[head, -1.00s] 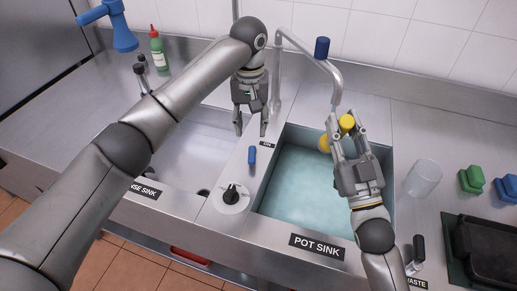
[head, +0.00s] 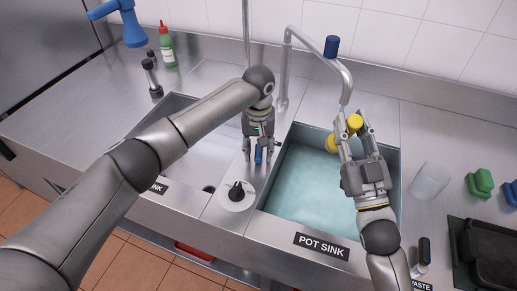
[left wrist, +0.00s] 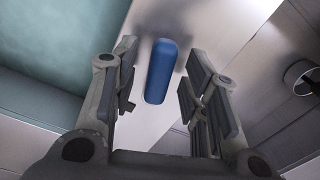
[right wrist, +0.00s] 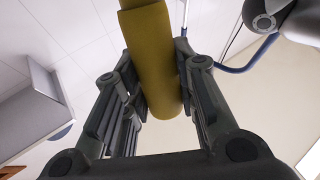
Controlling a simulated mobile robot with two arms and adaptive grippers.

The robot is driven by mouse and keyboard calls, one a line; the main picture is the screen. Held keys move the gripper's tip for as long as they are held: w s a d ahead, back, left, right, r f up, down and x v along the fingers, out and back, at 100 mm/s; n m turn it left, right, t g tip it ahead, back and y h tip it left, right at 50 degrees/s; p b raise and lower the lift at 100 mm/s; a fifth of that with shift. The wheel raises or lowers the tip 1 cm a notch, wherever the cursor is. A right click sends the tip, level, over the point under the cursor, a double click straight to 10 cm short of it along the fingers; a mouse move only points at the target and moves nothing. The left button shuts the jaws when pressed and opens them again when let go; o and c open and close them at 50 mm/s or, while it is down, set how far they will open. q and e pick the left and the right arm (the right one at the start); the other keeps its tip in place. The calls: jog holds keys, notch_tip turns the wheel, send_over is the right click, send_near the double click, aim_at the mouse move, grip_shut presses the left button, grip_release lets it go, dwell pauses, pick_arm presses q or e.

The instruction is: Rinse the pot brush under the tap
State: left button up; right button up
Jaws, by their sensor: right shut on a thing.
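My right gripper (head: 352,132) is shut on a yellow pot brush (head: 355,122) above the pot sink (head: 281,195), close below the tap spout (head: 345,90). The brush's yellow cylinder (right wrist: 150,60) stands between the fingers in the right wrist view. A second yellow part (head: 331,143) shows left of the fingers. My left gripper (head: 254,150) is open over a small blue handle (head: 258,155) on the strip between the sinks. In the left wrist view the blue handle (left wrist: 160,72) lies between the fingers with gaps on both sides.
The pot sink holds bluish water. The rinse sink (head: 160,120) lies left.

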pick_arm(q)
grip_shut()
jog(key=shift+w+a+m, duration=0.1)
jog(key=shift+a+m, duration=0.2)
jog(key=shift+m, duration=0.55)
jog(key=shift+a+m, duration=0.3)
jog(key=shift+m, duration=0.55)
jog(key=shift+o, duration=0.3)
grip_release()
notch_tip(320, 180, up, 12)
